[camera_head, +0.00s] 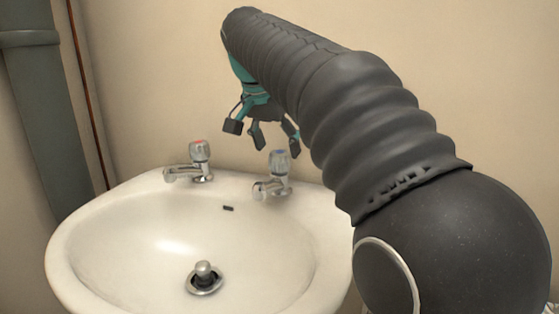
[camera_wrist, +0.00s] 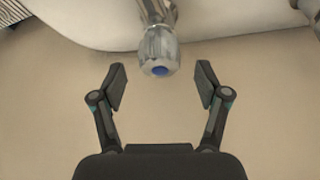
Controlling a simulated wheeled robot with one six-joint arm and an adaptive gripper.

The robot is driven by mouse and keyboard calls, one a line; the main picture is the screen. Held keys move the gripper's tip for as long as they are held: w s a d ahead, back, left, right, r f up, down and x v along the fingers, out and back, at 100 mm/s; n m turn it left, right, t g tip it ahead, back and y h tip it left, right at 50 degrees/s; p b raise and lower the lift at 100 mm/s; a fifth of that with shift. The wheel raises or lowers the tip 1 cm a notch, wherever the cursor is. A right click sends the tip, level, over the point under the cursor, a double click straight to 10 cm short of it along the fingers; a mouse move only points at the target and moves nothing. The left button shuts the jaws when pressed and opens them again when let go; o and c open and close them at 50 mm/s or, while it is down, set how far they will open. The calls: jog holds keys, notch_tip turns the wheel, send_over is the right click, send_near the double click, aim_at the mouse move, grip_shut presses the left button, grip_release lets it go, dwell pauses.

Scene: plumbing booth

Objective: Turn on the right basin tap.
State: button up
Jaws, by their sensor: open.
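The right basin tap (camera_head: 278,172) is chrome with a clear, ridged handle and a blue cap, and stands on the basin's back rim. In the wrist view its handle (camera_wrist: 159,57) is at the top middle, just beyond the fingertips and between their lines. My gripper (camera_head: 262,132) is above the tap in the head view, with its fingers pointing down. It also shows in the wrist view (camera_wrist: 161,87), open and empty, with a pad on each side of the handle's line. I see no contact with the tap.
The left tap (camera_head: 199,163) has a red cap and stands on the same rim. The white basin (camera_head: 95,235) has a metal plug fitting (camera_head: 204,278) in its bowl. A beige wall (camera_head: 150,60) is close behind. A grey pipe (camera_head: 42,100) runs down the left side.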

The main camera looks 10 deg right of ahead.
aim_at(279, 152)
jog(key=shift+x, duration=1.6)
jog(key=c, duration=1.2)
jog(key=shift+o, duration=0.2)
